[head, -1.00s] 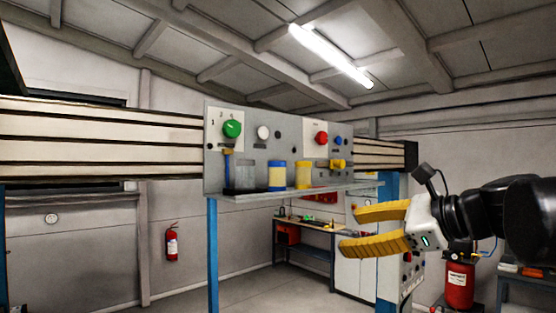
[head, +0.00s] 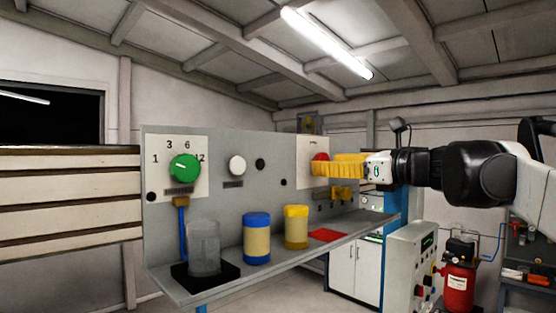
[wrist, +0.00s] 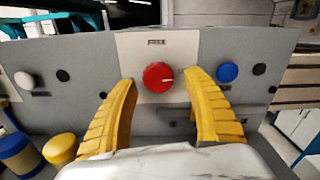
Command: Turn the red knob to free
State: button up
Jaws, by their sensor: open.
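The red knob (wrist: 158,77) sits on a pale plate (wrist: 185,45) on the grey panel, with a small label above it. Its white pointer line points to the right in the wrist view. My gripper (wrist: 158,88) is open, with one yellow finger on each side of the knob and a visible gap to each. In the head view the red knob (head: 320,157) shows just above my yellow fingers (head: 338,166), which partly cover it. I cannot tell whether the fingertips reach around it in depth.
A green knob (head: 184,168), a white knob (head: 237,165) and a blue button (wrist: 227,72) are also on the panel. On the shelf (head: 290,262) below stand a clear beaker (head: 204,250), a blue-lidded jar (head: 256,238) and a yellow-lidded jar (head: 296,227).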

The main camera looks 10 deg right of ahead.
jog(key=shift+x, duration=0.85)
jog(key=shift+w+a, duration=0.1)
jog(key=shift+a, duration=0.05)
jog(key=shift+c, duration=0.5)
jog(key=c, duration=1.1)
